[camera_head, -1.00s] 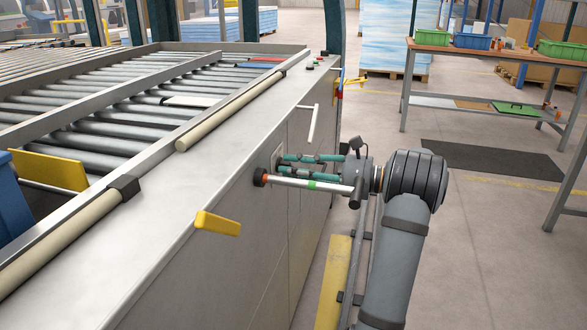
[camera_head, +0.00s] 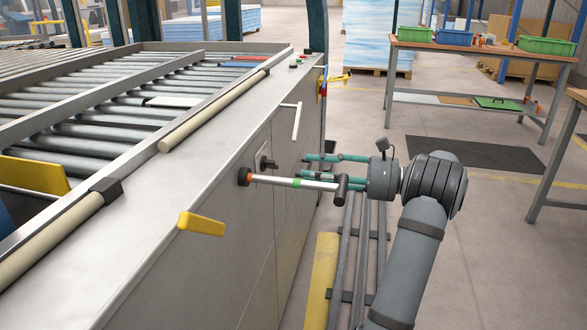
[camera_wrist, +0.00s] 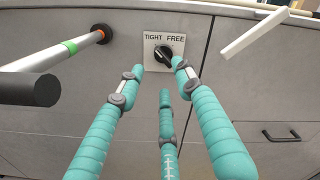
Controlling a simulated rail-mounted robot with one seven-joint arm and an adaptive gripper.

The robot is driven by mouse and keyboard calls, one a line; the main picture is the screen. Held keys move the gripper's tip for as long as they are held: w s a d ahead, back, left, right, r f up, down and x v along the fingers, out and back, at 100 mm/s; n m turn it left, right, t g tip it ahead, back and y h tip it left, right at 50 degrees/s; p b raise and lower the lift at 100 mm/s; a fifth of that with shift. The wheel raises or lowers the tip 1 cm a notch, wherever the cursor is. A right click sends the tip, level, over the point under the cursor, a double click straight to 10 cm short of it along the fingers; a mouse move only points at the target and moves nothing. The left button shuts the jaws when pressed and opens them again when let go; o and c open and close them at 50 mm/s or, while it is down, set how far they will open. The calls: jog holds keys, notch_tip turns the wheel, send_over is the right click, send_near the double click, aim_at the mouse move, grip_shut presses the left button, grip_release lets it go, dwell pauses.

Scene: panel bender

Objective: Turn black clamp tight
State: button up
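The black clamp (camera_wrist: 164,54) is a round knob with a raised grip, on a pale plate marked TIGHT at left and FREE at right. The grip slants from upper left to lower right. In the head view the clamp (camera_head: 267,163) sticks out of the grey machine side. My gripper (camera_wrist: 160,73) has three teal fingers spread apart, with nothing between them. Its tips stand in front of the plate, left, right and below the knob. In the head view my gripper (camera_head: 306,165) is clear of the knob, with a gap between.
A metal bar with a green band (camera_head: 296,183) and dark end juts from the machine left of the clamp, close to my gripper. A white handle (camera_head: 297,121) is at right. A yellow handle (camera_head: 201,224) sticks out nearer. Open floor lies right of my arm.

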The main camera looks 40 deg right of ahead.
jog(key=shift+v, duration=1.45)
